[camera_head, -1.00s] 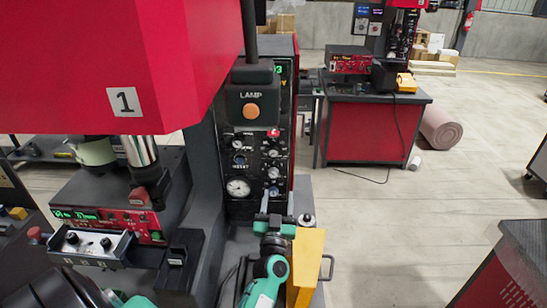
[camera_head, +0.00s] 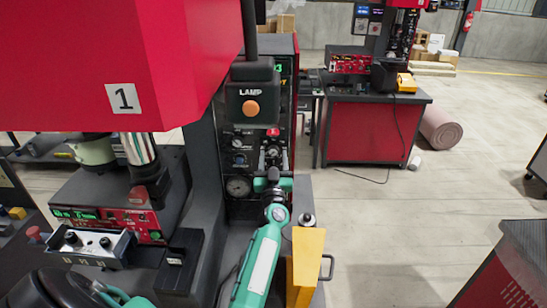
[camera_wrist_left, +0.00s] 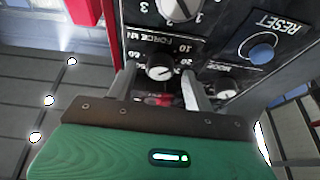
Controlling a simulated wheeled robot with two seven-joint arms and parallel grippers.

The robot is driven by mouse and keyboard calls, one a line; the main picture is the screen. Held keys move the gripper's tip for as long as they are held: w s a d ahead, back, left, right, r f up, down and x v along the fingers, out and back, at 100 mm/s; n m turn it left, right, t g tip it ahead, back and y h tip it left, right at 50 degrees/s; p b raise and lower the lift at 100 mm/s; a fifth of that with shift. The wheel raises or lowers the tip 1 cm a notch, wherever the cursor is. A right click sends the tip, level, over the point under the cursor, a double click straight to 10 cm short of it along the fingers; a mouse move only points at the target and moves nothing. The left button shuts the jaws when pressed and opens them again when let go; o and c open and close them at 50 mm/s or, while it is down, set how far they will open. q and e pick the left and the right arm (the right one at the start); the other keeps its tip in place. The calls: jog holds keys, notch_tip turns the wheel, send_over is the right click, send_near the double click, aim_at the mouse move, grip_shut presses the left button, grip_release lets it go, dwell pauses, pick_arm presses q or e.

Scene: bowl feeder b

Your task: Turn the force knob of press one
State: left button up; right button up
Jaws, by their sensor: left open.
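Press one (camera_head: 150,60) is the red machine with a "1" plate, filling the upper left of the head view. Its dark control panel (camera_head: 240,208) stands to the right of the press, with knobs and a gauge. The force knob (camera_wrist_left: 158,72) is a small round dial under the "FORCE kN" label in the left wrist view. My left gripper (camera_head: 272,152) is in front of the panel; in the left wrist view (camera_wrist_left: 160,74) its open fingers stand on either side of the force knob. I cannot tell whether they touch it. My right gripper is not in view.
A blue RESET button (camera_wrist_left: 262,50) and other knobs sit close to the force knob. The lamp box (camera_head: 252,100) hangs above my gripper. A yellow block (camera_head: 306,262) stands right of my left arm. Open floor (camera_head: 400,220) lies to the right.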

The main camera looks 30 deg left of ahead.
pick_arm(q)
jog(key=shift+w+a+r, duration=0.2)
jog(key=shift+w+a, duration=0.05)
jog(key=shift+w, duration=0.2)
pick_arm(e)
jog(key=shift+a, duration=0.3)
pick_arm(q)
jog(key=c, duration=1)
jog(key=shift+o, duration=0.2)
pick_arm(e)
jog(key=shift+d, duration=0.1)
